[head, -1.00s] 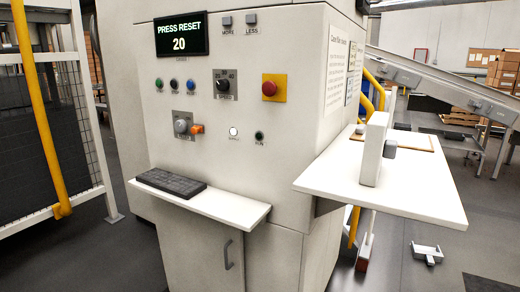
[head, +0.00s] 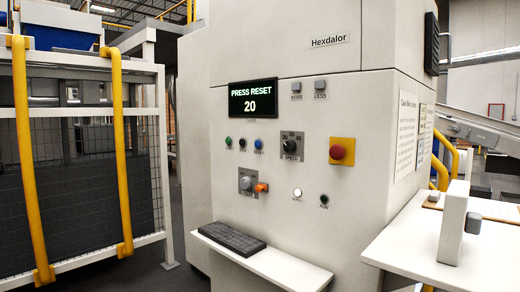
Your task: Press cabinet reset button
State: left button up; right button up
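The white cabinet (head: 300,90) stands in the middle of the head view. Its display (head: 253,98) reads "PRESS RESET" and "20". Below the display is a row with a green button (head: 228,141), a black button (head: 242,143) and a blue button (head: 258,144); their labels are too small to read surely. A speed knob (head: 290,146) and a red mushroom button (head: 337,152) on a yellow plate are to their right. Lower down are a grey knob with an orange lever (head: 261,187), a white button (head: 297,192) and a dark green button (head: 324,200). Neither gripper is in view.
A narrow shelf (head: 300,276) with a black keyboard-like pad (head: 229,238) juts out below the controls. A white side table (head: 402,248) with an upright block (head: 453,222) stands at right. A mesh fence with yellow posts (head: 116,150) is at left.

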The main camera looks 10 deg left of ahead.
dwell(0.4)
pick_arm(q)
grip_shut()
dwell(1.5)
